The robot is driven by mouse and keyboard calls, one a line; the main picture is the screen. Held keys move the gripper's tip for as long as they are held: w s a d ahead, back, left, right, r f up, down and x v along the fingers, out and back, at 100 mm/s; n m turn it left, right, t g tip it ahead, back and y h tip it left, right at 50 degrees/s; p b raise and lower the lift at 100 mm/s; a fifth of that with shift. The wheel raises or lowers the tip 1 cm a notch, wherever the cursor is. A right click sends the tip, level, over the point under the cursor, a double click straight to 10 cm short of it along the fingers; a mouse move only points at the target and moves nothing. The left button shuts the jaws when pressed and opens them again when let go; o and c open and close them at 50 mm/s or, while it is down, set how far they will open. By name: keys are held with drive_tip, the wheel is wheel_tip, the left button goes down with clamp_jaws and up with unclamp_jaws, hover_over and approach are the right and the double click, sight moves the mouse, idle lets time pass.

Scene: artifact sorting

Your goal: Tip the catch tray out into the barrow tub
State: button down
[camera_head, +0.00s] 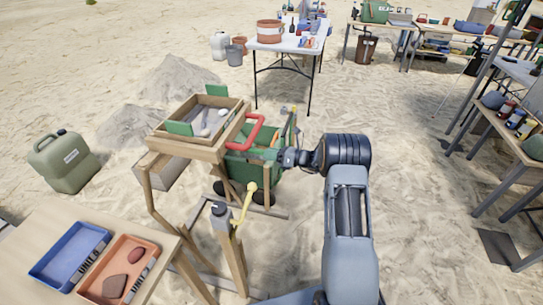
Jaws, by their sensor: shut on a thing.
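A wooden sieve box (161,131) with green end pieces stands on a wooden frame, with pale stones in it. A grey box with wooden edges (158,172), which looks like the catch tray, shows low at the frame's left; its inside is mostly hidden. The green barrow tub (240,172) stands on dark wheels behind the frame's right side, near a red bar handle (246,132). My gripper (281,156) points left at the tub's right side. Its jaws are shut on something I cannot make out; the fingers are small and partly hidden.
A yellow-handled grey device (223,218) stands at the frame's front. A near table (135,222) holds a blue tray (52,262) and an orange tray (95,285). A green jerrycan (64,162) and sand heaps lie left. Tables stand behind and right; open sand lies between.

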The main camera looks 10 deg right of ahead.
drive_tip(key=shift+w+d+r, duration=0.1)
drive_tip(key=shift+w+r, duration=0.1)
drive_tip(key=shift+r, duration=0.2)
drive_tip(key=c, duration=1.4)
unclamp_jaws()
drive_tip(key=o, duration=0.4)
drive_tip(key=shift+f, duration=0.2)
drive_tip(key=shift+o, duration=0.2)
drive_tip(key=v, duration=1.3)
drive_tip(key=shift+s+d, duration=0.2)
drive_tip(key=shift+d, duration=0.15)
